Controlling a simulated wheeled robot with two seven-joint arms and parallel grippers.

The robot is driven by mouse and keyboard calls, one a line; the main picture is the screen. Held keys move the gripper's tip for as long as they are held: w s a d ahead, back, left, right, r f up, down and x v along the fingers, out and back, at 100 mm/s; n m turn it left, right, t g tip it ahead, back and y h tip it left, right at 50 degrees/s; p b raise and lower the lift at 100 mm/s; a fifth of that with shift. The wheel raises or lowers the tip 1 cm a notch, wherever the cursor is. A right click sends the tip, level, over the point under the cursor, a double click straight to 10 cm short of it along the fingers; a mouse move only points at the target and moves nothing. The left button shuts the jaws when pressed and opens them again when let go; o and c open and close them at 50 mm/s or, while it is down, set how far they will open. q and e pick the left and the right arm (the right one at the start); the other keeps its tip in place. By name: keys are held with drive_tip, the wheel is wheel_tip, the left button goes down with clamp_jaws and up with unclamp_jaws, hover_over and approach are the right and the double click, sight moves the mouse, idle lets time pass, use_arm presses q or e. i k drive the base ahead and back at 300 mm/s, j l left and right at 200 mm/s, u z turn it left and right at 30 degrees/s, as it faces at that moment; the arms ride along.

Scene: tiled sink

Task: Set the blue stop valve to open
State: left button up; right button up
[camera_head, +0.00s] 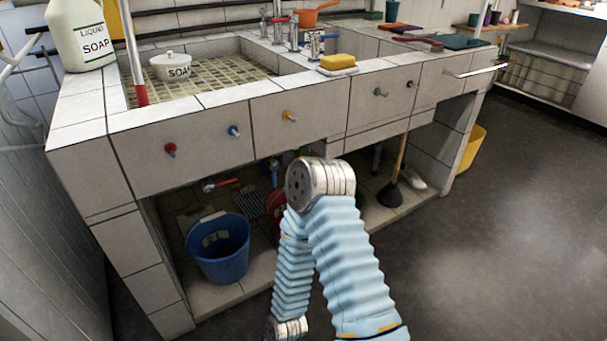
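The blue stop valve (233,131) is a small knob on the tiled front panel of the sink. It sits between a red valve (171,149) on its left and a yellow valve (289,116) on its right. It is too small to tell how its handle is turned. A folded arm of mine, in a light blue ribbed sleeve, rises from the bottom centre. Its metal joint is in front of the cabinet, below and right of the blue valve, and does not cover it. Neither gripper shows in this view.
A blue bucket (219,249) and a plunger (391,191) stand in the open space below. A soap bottle (80,35) and a yellow sponge (338,62) are on top. The floor at right is clear.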

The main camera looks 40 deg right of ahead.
sight(272, 165)
drive_tip(key=z, duration=1)
